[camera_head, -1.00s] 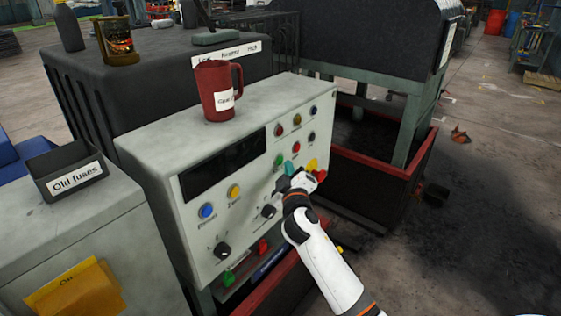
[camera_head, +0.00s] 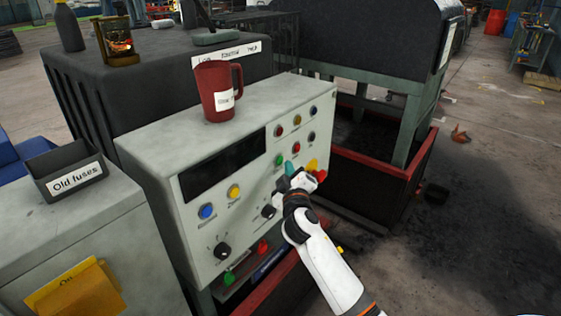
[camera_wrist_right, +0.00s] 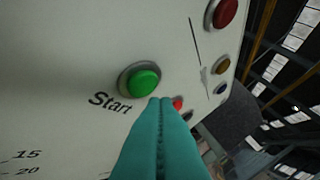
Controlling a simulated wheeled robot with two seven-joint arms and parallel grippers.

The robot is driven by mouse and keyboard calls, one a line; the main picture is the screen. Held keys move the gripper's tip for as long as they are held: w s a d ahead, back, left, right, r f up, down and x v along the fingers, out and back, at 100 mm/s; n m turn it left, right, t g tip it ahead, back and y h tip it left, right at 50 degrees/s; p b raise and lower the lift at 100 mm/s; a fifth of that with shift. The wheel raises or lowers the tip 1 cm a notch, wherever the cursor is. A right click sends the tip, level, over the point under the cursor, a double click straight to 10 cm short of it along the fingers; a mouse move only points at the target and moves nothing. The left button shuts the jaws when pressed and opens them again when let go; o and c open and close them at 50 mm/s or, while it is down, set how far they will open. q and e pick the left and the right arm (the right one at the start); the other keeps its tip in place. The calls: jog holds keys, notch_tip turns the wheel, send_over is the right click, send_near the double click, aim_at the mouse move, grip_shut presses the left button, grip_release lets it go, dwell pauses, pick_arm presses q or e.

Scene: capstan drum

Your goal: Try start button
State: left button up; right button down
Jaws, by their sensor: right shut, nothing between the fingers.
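The start button is a round green button in a grey ring (camera_wrist_right: 143,82) on the pale panel, with "Start" printed below it in the right wrist view. A green button (camera_head: 279,160) also shows on the control box in the head view, but its label cannot be read there. My right gripper (camera_head: 289,167) is at the front of the panel, just beside that green button. Its teal fingers (camera_wrist_right: 166,101) are shut together and empty. In the wrist view their tips lie below and right of the button; contact cannot be told. My left gripper is out of view.
A red mug (camera_head: 218,92) stands on the control box (camera_head: 155,143). Other coloured buttons and black knobs (camera_head: 222,251) surround the gripper. An "Old fuses" bin (camera_head: 68,171) sits on the left cabinet. A red-rimmed bin (camera_head: 375,165) stands right of the panel.

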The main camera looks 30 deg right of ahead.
jog(key=shift+w, duration=0.15)
dwell(0.5)
jog(key=shift+w+a, duration=0.2)
jog(key=shift+w, duration=0.1)
jog(key=shift+w+a+b, duration=0.15)
jog(key=shift+w+b, duration=0.2)
dwell(0.7)
jog(key=shift+s, duration=0.1)
jog(key=shift+s+d+p, duration=0.3)
jog(key=shift+s, duration=0.35)
jog(key=shift+s+d+p, duration=0.25)
jog(key=shift+s+d, duration=0.1)
jog(key=shift+s, duration=0.45)
jog(key=shift+s+d+p, duration=0.25)
jog(key=shift+s+d, duration=0.05)
jog(key=shift+s, duration=0.45)
jog(key=shift+s+d+p, duration=0.25)
jog(key=shift+s+d, duration=0.1)
jog(key=shift+s, duration=0.45)
